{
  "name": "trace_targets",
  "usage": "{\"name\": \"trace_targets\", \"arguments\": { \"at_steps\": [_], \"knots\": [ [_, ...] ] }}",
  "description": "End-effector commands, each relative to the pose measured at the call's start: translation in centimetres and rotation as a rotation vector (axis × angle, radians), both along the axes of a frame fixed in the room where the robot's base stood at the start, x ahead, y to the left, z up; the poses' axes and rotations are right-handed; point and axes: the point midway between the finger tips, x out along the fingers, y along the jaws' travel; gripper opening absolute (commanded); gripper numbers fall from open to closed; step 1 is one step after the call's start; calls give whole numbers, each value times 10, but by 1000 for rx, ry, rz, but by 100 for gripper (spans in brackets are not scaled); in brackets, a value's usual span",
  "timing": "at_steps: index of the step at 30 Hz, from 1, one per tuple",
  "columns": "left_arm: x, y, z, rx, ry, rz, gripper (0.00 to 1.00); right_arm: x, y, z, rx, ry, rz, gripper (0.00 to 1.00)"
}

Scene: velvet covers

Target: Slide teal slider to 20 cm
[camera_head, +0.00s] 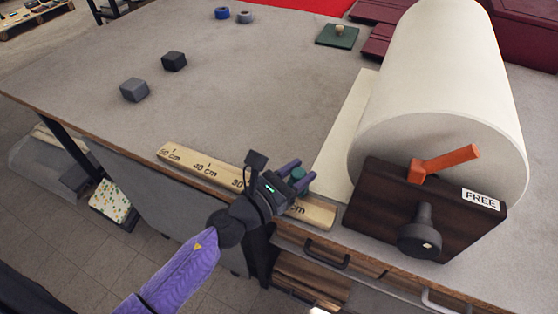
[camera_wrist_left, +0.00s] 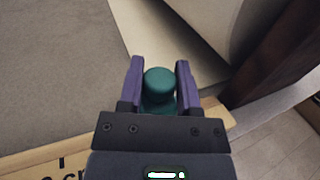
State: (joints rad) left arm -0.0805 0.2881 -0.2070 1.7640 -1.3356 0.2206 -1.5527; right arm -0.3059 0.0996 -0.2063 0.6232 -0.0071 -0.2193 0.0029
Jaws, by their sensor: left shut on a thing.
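The teal slider (camera_head: 298,174) has a round knob and sits on a wooden ruler (camera_head: 188,162) along the table's front edge. The ruler shows marks of 50, 40 and 30 cm from left to right. My left gripper (camera_head: 300,177) is shut on the slider knob, right of the 30 mark. In the left wrist view the knob (camera_wrist_left: 159,85) stands between the two purple fingers. My gripper hides the ruler marks around the slider, so its exact reading cannot be told. My right gripper is not in view.
A large white roll (camera_head: 440,70) on a dark wooden stand (camera_head: 375,205) with an orange lever (camera_head: 445,160) is close on the right. Grey (camera_head: 134,90) and black (camera_head: 174,61) blocks lie far left. The table between is clear.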

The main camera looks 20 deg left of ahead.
Motion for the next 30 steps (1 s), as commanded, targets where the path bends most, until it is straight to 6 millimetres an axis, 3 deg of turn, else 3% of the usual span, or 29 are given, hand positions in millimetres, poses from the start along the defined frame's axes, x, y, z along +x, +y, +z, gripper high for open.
{"name": "trace_targets", "arguments": {
  "at_steps": [14, 15, 20, 30],
  "knots": [
    [-1, -9, -1, -2, 1, -5, 0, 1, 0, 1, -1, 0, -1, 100],
    [-1, -9, -1, -2, 1, -6, 45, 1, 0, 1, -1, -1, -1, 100],
    [-1, -9, -1, -2, 1, -4, 77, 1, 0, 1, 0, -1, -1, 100],
    [-6, -5, -2, 0, 2, -1, 77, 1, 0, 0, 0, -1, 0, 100]
  ]
}}
